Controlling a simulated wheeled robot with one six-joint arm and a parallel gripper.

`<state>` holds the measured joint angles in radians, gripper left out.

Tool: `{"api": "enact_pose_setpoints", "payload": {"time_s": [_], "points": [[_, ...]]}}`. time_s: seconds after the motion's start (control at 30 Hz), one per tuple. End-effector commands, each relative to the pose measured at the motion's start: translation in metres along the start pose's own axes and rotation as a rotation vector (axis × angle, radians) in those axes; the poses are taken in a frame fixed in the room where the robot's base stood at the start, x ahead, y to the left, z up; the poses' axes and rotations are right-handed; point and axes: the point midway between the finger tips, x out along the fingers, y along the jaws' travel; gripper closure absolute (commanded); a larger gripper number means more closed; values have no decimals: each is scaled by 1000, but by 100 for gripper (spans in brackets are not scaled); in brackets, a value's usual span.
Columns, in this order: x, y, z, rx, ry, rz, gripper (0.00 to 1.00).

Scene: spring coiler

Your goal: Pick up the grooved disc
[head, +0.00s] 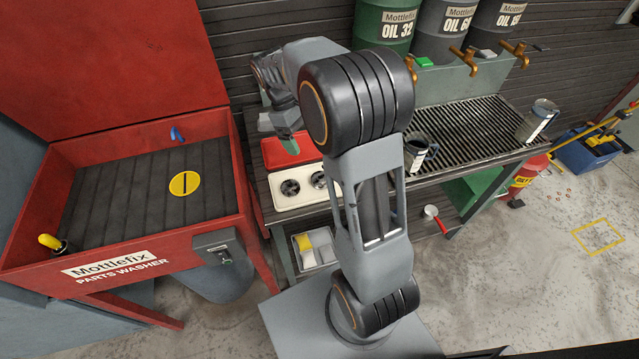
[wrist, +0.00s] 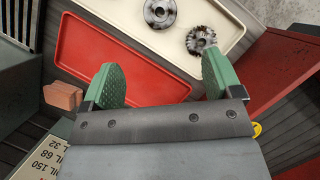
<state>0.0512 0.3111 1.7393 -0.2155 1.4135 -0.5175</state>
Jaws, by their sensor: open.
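I cannot tell from the look alone which one is the grooved disc. My gripper (wrist: 162,84) is open and empty, with green pads, above the red tray beside the cream tray. In the head view my arm hides most of it.
The red tray (wrist: 125,52) adjoins the cream tray (wrist: 225,15) on the bench. A reddish block (wrist: 63,96) is left of my gripper. The red parts washer (head: 225,225) stands left. Oil drums with brass taps and a grate (head: 470,135) are right.

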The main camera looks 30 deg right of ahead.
Motion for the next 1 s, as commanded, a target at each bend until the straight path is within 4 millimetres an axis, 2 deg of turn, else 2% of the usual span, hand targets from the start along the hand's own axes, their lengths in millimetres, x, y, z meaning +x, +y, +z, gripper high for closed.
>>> {"api": "enact_pose_setpoints", "payload": {"time_s": [0.2,0.4,0.73,1.0], "points": [[40,2,-2,-9,-17,-7,15],[71,2,-2,-9,-15,-6,15],[92,2,-1,-7,-13,-5,15],[127,0,-1,-7,-14,-6,15]]}}
